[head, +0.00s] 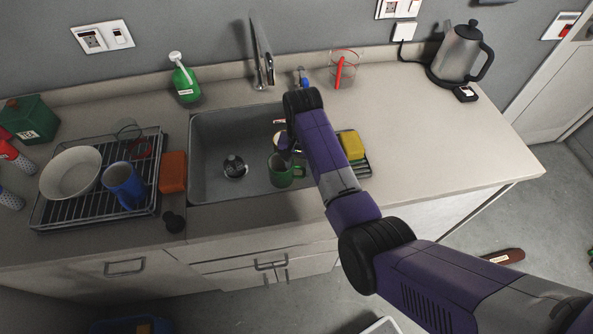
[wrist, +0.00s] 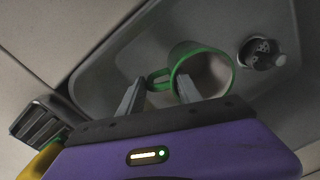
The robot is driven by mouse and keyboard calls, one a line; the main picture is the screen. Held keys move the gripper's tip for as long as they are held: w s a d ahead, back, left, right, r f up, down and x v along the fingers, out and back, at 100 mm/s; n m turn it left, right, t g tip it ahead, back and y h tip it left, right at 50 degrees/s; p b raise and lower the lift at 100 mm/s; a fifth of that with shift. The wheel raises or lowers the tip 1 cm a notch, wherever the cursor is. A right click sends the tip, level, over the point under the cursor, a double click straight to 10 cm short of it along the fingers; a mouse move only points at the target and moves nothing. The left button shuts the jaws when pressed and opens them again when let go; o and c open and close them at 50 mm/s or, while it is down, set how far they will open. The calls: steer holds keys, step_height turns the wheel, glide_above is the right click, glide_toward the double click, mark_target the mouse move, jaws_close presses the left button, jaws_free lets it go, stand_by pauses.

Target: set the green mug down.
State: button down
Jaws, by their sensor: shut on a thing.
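The green mug (head: 279,176) is in or just over the right part of the grey sink (head: 216,190); I cannot tell whether it touches the bottom. My gripper (head: 284,150), partly hidden behind my arm in the head view, is at the mug. In the wrist view, my gripper (wrist: 160,92) has one finger on each side of the handle of the green mug (wrist: 209,53), the right one by the rim. The mug's open mouth shows, and its inside looks pale.
The drain strainer (head: 235,167) lies left of the mug. A dish rack (head: 88,212) with a bowl (head: 70,173) and blue mug (head: 123,184) stands left of the sink. A yellow sponge (head: 352,144) and the tap (head: 264,60) are close by. The right counter (head: 430,140) is largely clear.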

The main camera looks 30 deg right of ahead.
steer(key=shift+f+b, duration=2.15)
steer(key=shift+f, duration=0.6)
steer(key=shift+f, duration=0.1)
steer(key=c, duration=0.8)
jaws_free()
step_height(320, 180, up, 12)
steer(key=shift+s+d+r, duration=0.1)
steer(key=shift+r, duration=0.05)
